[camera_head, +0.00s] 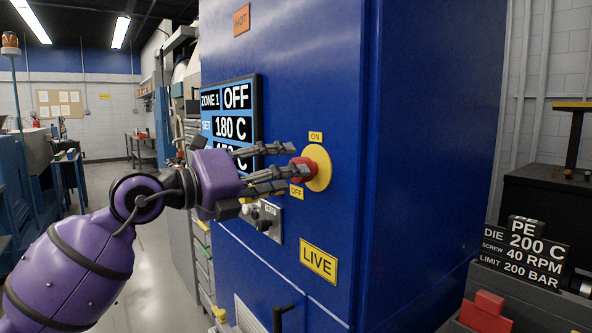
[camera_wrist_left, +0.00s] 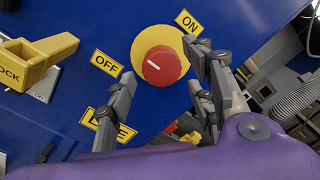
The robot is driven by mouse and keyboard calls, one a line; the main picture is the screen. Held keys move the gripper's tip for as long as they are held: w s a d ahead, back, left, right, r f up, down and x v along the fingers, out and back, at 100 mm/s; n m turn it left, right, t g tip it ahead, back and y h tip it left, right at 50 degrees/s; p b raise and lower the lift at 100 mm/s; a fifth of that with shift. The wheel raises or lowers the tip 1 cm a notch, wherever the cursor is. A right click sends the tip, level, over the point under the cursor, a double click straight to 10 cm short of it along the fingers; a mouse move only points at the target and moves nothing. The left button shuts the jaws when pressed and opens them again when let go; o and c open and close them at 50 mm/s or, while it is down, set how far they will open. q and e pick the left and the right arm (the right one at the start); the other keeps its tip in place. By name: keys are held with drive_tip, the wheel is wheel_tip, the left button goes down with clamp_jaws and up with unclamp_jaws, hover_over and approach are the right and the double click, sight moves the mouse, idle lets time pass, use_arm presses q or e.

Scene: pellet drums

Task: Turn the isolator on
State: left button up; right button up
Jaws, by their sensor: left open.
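The isolator is a red knob (camera_head: 301,169) on a round yellow plate (camera_head: 320,168) on the blue cabinet front. An ON label (camera_head: 315,136) sits above it and an OFF label (camera_head: 296,192) at its lower left. In the left wrist view the red knob (camera_wrist_left: 160,66) shows a short white mark on the side toward the OFF label (camera_wrist_left: 106,63); the ON label (camera_wrist_left: 188,22) is at upper right. My left gripper (camera_head: 293,163) is open at the knob, fingers spread to either side of it. Contact cannot be told. My right gripper is out of view.
The blue cabinet (camera_head: 430,130) carries a display (camera_head: 230,125) reading ZONE 1 OFF and a LIVE label (camera_head: 318,262). A yellow lock handle (camera_wrist_left: 40,60) juts out beside the isolator in the wrist view. A black sign (camera_head: 525,250) stands at right. Open floor lies at left.

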use_arm(q)
drive_tip(key=shift+x, duration=2.2)
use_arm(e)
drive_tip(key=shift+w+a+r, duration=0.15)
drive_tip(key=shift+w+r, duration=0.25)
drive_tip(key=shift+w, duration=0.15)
use_arm(q)
drive_tip(key=shift+w+a, duration=0.1)
drive_tip(key=shift+a, duration=0.05)
drive_tip(key=c, duration=1.1)
